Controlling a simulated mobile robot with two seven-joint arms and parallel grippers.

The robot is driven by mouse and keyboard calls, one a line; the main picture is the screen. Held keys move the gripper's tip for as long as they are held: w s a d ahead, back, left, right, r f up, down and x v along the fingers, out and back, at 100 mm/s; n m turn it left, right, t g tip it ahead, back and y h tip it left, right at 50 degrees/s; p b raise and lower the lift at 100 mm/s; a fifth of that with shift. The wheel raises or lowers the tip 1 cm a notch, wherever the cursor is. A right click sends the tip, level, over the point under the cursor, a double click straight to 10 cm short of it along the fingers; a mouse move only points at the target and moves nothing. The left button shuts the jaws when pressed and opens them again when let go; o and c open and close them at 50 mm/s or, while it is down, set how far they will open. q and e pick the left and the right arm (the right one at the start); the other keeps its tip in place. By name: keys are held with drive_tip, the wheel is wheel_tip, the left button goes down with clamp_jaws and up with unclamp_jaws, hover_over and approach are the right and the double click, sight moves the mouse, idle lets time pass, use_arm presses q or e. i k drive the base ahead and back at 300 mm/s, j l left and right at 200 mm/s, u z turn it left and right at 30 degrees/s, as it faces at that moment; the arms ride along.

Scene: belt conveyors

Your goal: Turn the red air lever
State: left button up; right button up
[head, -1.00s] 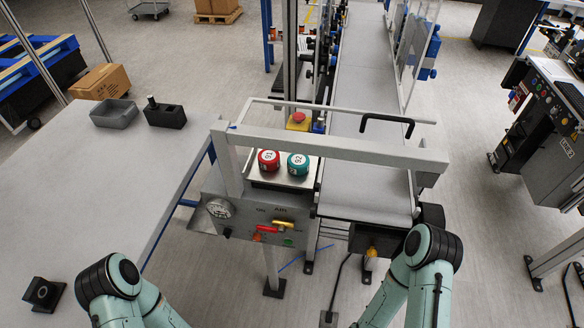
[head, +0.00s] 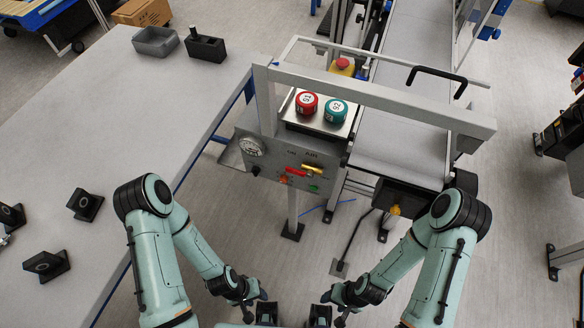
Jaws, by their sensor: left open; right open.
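The red air lever (head: 296,171) is on the front of the grey control panel (head: 262,168), under the "AIR" lettering. A yellow handle (head: 313,169) is right beside it, and I cannot tell whether the two touch. My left gripper (head: 257,300) and my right gripper (head: 334,303) are low at the bottom of the head view, well short of the panel. Both are open and touch nothing that I can see. Their fingers are small and partly cut off at the lower edge.
A white frame bar (head: 390,98) crosses above. A grey table (head: 110,130) lies left.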

sight(308, 175)
drive_tip(key=k+l+u, duration=0.2)
drive_tip(key=l+u, duration=0.15)
drive_tip(key=k+l+u, duration=0.3)
drive_tip(key=l, duration=0.2)
drive_tip(key=j+u, duration=0.2)
drive_tip(key=u, duration=0.3)
